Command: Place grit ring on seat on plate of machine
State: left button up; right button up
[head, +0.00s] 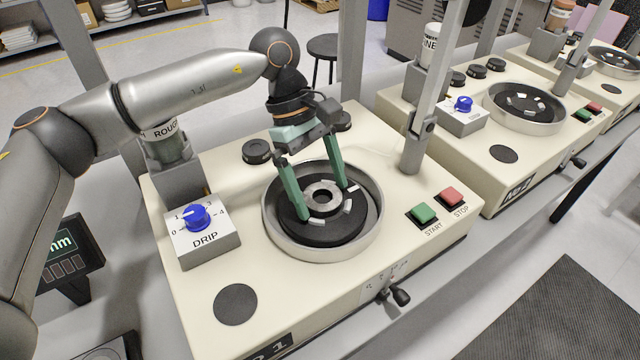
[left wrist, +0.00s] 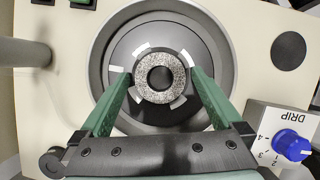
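The grit ring (head: 312,195) is a speckled grey ring. It lies at the middle of the dark round plate (head: 350,230), with several white pads around it. It also shows in the left wrist view (left wrist: 143,77), roughly centred on the plate (left wrist: 160,118), with a dark centre in its hole. The seat under it is hidden. My left gripper (head: 323,203) has green fingers spread wide, reaching down on either side of the ring. In the left wrist view the fingertips (left wrist: 160,73) stand apart from the ring with small gaps. My right gripper is not in view.
The plate sits in a silver bowl (head: 284,240) on the cream machine (head: 300,310). Around it are the blue DRIP knob (head: 195,217), green START (head: 422,213) and red STOP (head: 452,197) buttons, and a grey post (head: 415,140). More such machines stand to the right.

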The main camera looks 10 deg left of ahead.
pick_arm(q)
jog(key=v, duration=1.2)
jog(key=shift+r+p, duration=0.2)
jog(key=shift+p, duration=0.15)
